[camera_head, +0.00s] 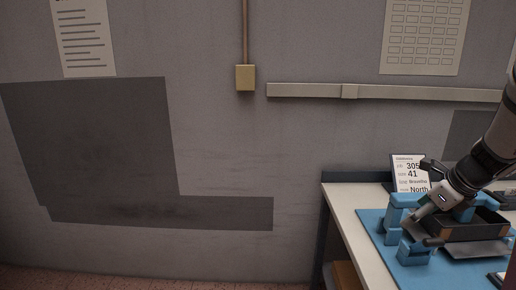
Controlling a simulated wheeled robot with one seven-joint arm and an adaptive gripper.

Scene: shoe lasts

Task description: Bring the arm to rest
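My arm reaches in from the right edge, over the workbench. My gripper (428,207) is at its lower left end, low over the blue mat (373,225) and close to a blue stand (401,214). Its fingers are small and partly merged with the blue and dark parts around them. I cannot tell whether they are open or shut, or whether they touch the stand. A dark open-topped box or tray (465,232) lies just right of the gripper, partly hidden by it. No shoe last can be made out clearly.
A wall rail (310,90) runs above. Open floor (150,279) lies left of the bench.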

